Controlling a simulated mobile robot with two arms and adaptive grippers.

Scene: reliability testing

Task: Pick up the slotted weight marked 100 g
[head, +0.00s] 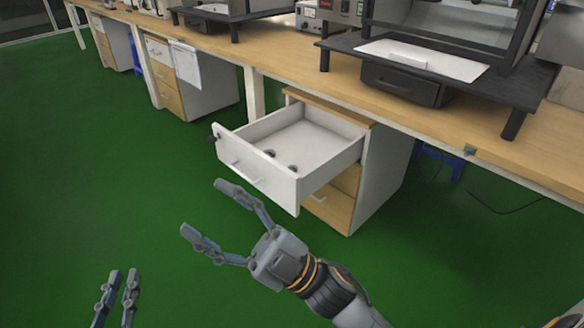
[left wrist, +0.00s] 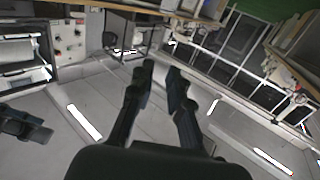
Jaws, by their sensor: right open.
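Two small dark round objects, which look like slotted weights, lie in the open white drawer (head: 318,136). One weight (head: 269,153) is near the drawer's front and the other weight (head: 293,168) is to its right. Their markings are too small to read, so I cannot tell which is 100 g. My right gripper (head: 202,208) is wide open and empty, in front of the drawer and apart from it. My left gripper (head: 121,274) is at the bottom left, with a narrow gap between its fingers and nothing in it. Its fingers also show in the left wrist view (left wrist: 161,74).
The drawer projects from a cabinet (head: 378,175) under a long wooden bench (head: 270,60). A black stand (head: 440,68) with equipment stands on the bench. Another cabinet (head: 205,88) is further left. The green floor (head: 90,190) at left is clear.

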